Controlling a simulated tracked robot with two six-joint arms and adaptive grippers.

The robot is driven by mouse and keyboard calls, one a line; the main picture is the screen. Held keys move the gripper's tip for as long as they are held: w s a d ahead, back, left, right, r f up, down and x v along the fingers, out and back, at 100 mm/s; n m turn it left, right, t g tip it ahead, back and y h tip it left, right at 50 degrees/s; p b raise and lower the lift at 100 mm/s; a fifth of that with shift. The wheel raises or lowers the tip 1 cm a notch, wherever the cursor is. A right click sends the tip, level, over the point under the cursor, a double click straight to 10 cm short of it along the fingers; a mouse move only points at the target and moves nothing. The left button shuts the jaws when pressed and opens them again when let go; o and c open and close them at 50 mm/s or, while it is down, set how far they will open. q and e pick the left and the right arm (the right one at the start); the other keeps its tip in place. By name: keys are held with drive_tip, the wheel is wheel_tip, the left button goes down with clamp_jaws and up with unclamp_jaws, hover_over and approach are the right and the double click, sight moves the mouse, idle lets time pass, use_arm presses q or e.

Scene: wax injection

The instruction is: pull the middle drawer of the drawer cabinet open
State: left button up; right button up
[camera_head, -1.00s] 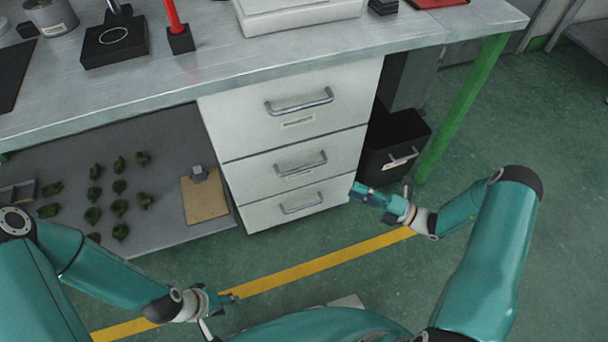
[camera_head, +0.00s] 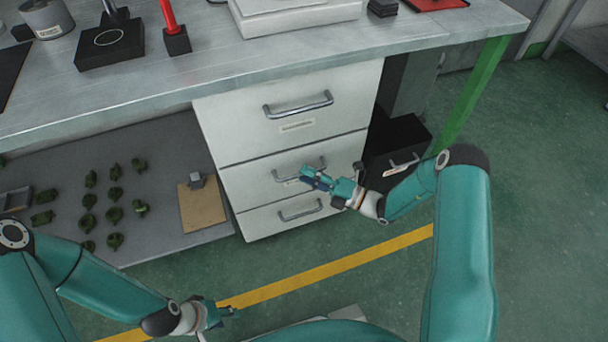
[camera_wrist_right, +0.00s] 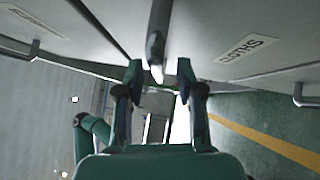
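The white drawer cabinet (camera_head: 211,135) stands under the bench with three drawers, all flush. The middle drawer (camera_head: 246,182) has a grey bar handle (camera_head: 283,174), partly hidden by my right gripper (camera_head: 306,173). In the right wrist view, my right gripper (camera_wrist_right: 159,72) is open. The middle handle (camera_wrist_right: 156,45) runs in line with the gap between its fingers, its near end close to the fingertips. I see no clear contact. A "CLOTHS" label (camera_wrist_right: 247,47) is beside that handle. My left gripper (camera_head: 232,311) is low over the floor, away from the cabinet; its fingers are too small to read.
The top handle (camera_head: 298,105) and bottom handle (camera_head: 300,211) lie above and below. A black bin (camera_head: 385,175) stands right of the cabinet. A shelf (camera_head: 165,155) with several green parts is on the left.

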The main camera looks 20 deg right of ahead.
drive_tip(key=shift+x, duration=0.8)
drive_tip(key=shift+c, duration=0.3)
clamp_jaws()
